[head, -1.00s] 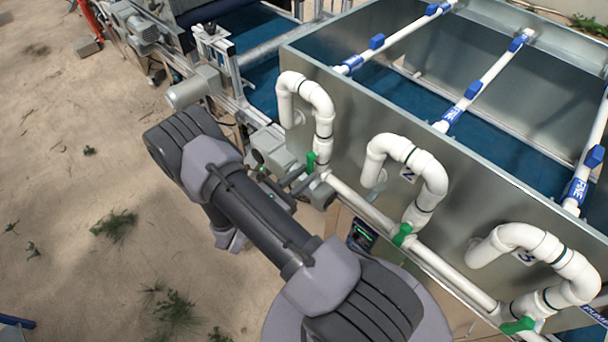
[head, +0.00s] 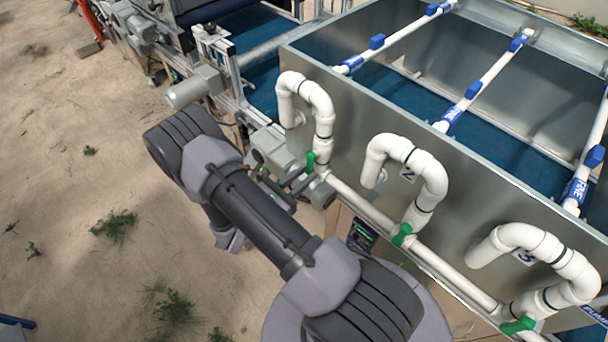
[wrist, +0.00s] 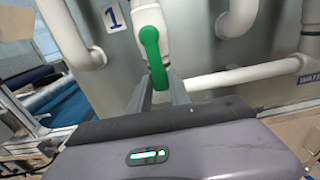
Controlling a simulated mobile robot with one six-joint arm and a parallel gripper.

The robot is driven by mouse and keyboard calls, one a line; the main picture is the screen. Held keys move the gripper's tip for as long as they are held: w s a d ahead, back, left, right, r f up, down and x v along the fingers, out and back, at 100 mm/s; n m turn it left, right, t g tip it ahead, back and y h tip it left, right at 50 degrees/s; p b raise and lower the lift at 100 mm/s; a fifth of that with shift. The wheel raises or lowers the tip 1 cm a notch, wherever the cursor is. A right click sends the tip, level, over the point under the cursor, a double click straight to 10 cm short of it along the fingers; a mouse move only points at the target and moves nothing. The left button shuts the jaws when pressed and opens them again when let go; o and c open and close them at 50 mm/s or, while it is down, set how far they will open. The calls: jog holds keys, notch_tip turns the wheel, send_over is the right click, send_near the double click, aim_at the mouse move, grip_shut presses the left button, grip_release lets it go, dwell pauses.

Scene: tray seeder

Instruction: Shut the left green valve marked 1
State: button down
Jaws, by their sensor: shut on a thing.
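The green valve handle marked 1 (wrist: 150,47) sits on a white pipe just right of the number 1 plate (wrist: 113,18) in the wrist view. The handle points down in that picture, roughly in line with the pipe above it. My gripper (wrist: 158,92) is shut on the handle's lower end, with one finger on each side. In the head view the same green valve (head: 310,161) is the leftmost of three, and my gripper (head: 299,186) reaches it from the lower left. The fingertip contact is small and partly hidden there.
The middle green valve (head: 402,234) and the right green valve (head: 518,325) sit along the same white pipe (head: 360,203). White bent pipes stand out from the metal tank wall (head: 350,110). A grey motor (head: 194,88) stands left of the tank. Sandy ground on the left is open.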

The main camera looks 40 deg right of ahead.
jog(key=w+r+m+b, duration=0.6)
jog(key=m+b, duration=0.2)
jog(key=m, duration=0.9)
jog(key=shift+a+m, duration=0.2)
jog(key=shift+m, duration=0.2)
jog(key=shift+w+r, duration=0.1)
jog(key=shift+r, duration=0.1)
dwell(0.4)
jog(key=c, duration=1.2)
grip_release()
